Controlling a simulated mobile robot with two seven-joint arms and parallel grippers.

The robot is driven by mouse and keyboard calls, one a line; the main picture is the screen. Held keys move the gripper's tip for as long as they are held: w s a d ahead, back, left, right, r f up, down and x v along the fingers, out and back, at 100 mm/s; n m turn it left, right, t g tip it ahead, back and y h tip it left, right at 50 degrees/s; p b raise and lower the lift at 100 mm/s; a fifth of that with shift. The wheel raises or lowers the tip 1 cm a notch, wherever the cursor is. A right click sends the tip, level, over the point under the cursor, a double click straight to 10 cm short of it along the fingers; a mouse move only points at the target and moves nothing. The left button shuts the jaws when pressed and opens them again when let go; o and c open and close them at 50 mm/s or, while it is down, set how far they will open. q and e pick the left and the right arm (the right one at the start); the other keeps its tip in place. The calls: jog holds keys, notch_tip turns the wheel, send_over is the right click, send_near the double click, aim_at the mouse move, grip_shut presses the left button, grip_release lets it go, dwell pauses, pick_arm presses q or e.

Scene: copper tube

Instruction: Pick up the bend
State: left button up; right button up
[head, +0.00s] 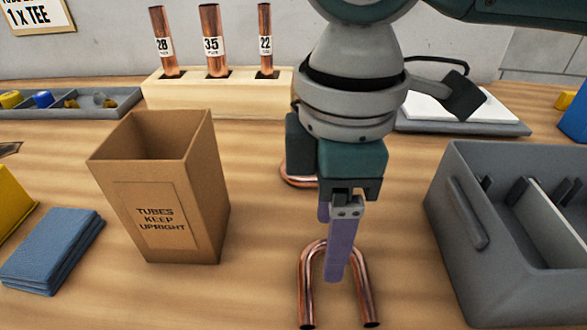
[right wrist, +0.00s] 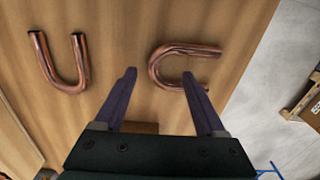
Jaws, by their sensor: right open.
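Two U-shaped copper bends lie on the wooden table. In the head view one bend (head: 307,285) is at the front, its legs toward me, and my right gripper (head: 331,248) points down in front of it in the picture. The other bend (head: 290,178) is farther back, mostly hidden by my right arm. In the right wrist view, one bend (right wrist: 156,62) lies ahead of the open, empty fingers (right wrist: 159,74), one leg end close to the right fingertip. The second bend (right wrist: 69,88) lies to the left. I cannot tell the finger height. My left gripper is not in view.
A cardboard box (head: 217,185) stands left of the gripper, with blue cloths (head: 50,250) beside it. A grey divided bin (head: 462,260) stands at right. A wooden rack (head: 215,97) with upright copper tubes is behind. Bare table surrounds the front bend.

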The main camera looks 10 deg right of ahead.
jog(key=shift+f, duration=0.85)
jog(key=shift+c, duration=0.4)
grip_shut()
